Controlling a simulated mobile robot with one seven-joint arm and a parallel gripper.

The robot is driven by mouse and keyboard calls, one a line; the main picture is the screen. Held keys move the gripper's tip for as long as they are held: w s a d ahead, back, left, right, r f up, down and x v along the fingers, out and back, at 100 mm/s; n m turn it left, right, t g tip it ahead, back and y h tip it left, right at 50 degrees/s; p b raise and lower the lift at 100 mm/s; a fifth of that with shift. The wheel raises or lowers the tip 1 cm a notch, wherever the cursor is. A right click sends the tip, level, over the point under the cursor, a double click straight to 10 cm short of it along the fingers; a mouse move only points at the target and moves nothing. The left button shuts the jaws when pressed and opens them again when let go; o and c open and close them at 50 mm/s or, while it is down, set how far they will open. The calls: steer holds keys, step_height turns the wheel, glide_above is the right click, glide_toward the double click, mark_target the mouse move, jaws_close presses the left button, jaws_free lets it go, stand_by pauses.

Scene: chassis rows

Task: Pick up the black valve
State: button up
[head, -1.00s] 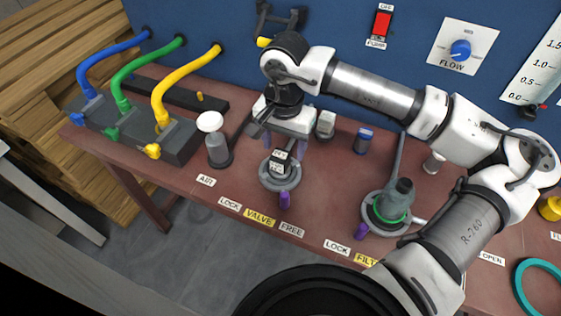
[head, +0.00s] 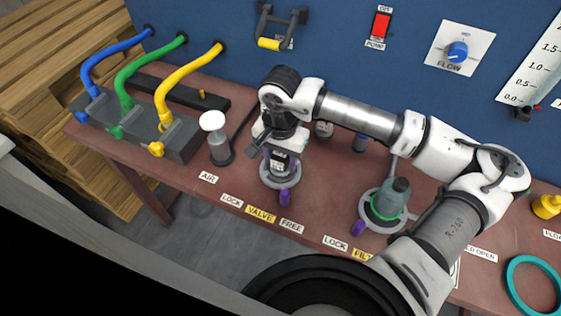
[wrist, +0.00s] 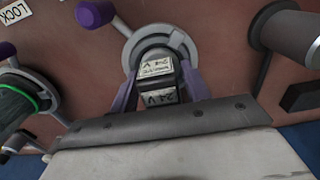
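The black valve (wrist: 160,80), a dark block with white labels reading 24 V, stands in a round grey socket (wrist: 142,38) on the bench. In the head view the valve (head: 278,163) sits in its socket (head: 281,182) behind the yellow VALVE label. The socket's purple-ended lever (head: 285,198) points toward the front edge, near the FREE label. My gripper (wrist: 160,78) is above the valve, its purple fingers spread on either side. In the head view my gripper (head: 281,160) is low over the socket. The fingers look slightly apart from the valve; exact contact is hard to see.
A second socket with a green-ringed grey filter (head: 389,200) stands to the right. A white-topped grey cylinder (head: 217,140) stands close on the left, beside the hose block (head: 180,143). A teal ring (head: 533,284) lies far right.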

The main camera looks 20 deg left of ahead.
jaws_close()
steer(key=shift+r, duration=0.15)
steer(key=shift+w+r, duration=0.1)
steer(key=shift+r, duration=0.2)
step_height(320, 180, up, 19)
steer(key=b, duration=0.3)
steer(key=shift+b, duration=0.3)
